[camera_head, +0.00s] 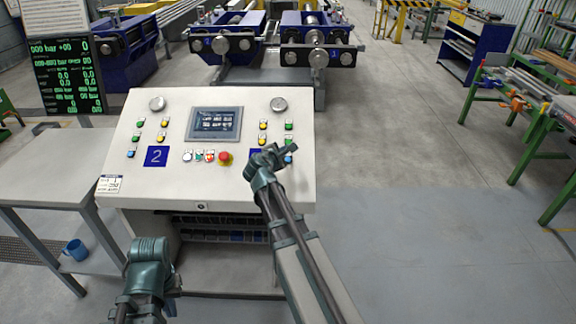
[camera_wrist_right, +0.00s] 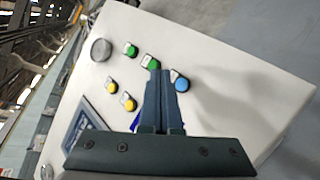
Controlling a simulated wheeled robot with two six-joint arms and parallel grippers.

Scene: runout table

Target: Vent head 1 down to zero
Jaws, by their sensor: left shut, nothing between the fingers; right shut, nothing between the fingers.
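The pale control console (camera_head: 237,186) stands ahead, with a number 2 plate (camera_head: 156,156) at its left button group. At the right group, a blue plate (camera_head: 255,155) is mostly covered by my right gripper (camera_head: 286,149), so its number is hidden. My right gripper is shut and empty, over the right group. In the right wrist view its fingertips (camera_wrist_right: 160,77) lie between a green button (camera_wrist_right: 150,62) and the blue button (camera_wrist_right: 180,83); I cannot tell if they touch. Two gauges, left (camera_head: 157,104) and right (camera_head: 278,104), are unreadable. My left gripper (camera_head: 152,283) is shut, low before the console.
A black board (camera_head: 68,75) with green bar readings stands at the left, mostly zeros. A red stop button (camera_head: 225,157) and a screen (camera_head: 215,122) sit mid-console. A grey table (camera_head: 50,165) stands left, a blue mug (camera_head: 75,249) beneath.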

